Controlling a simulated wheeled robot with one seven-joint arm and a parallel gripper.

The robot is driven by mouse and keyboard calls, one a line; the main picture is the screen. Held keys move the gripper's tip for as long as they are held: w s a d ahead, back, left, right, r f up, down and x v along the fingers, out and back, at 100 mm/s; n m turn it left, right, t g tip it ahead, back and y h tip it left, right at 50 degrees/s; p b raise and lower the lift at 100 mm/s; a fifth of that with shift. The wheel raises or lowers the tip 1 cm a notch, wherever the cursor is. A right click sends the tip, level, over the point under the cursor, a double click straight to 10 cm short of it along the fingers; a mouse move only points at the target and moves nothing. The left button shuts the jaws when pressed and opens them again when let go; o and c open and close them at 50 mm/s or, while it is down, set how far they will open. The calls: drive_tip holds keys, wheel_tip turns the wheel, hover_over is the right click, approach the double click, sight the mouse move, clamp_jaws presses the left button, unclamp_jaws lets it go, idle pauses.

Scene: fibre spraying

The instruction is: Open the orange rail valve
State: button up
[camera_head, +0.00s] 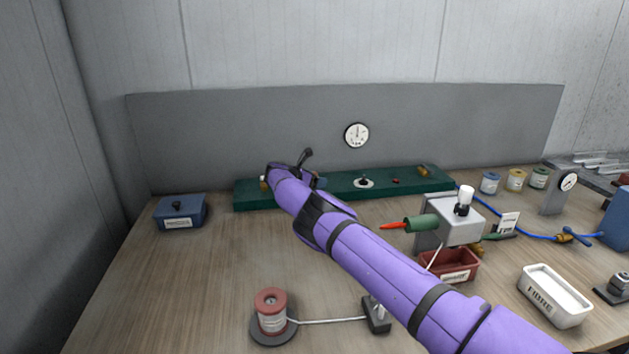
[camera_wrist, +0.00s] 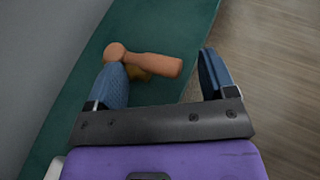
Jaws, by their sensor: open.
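The orange rail valve (camera_wrist: 150,64) shows in the wrist view as a round hub with a handle pointing right, above a brass-coloured body. It sits on the green rail (camera_wrist: 68,120), which also runs along the back of the bench in the head view (camera_head: 420,185). My gripper (camera_wrist: 160,62) is open, with its two blue fingers apart. The left fingertip is close to the hub, and the handle reaches across the gap toward the right finger. I cannot tell whether they touch. In the head view my purple arm hides the valve and most of the gripper.
A blue box (camera_head: 180,212) stands left of the rail. A pressure gauge (camera_head: 357,136) is on the grey back panel. A grey box with a green-and-red nozzle (camera_head: 420,223), a red tray (camera_head: 447,268) and a white tray (camera_head: 555,296) stand to the right. A red spool (camera_head: 271,312) stands in front.

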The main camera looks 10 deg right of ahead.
drive_tip(key=v, duration=1)
drive_tip(key=shift+s+a, duration=0.2)
drive_tip(key=shift+a, duration=0.05)
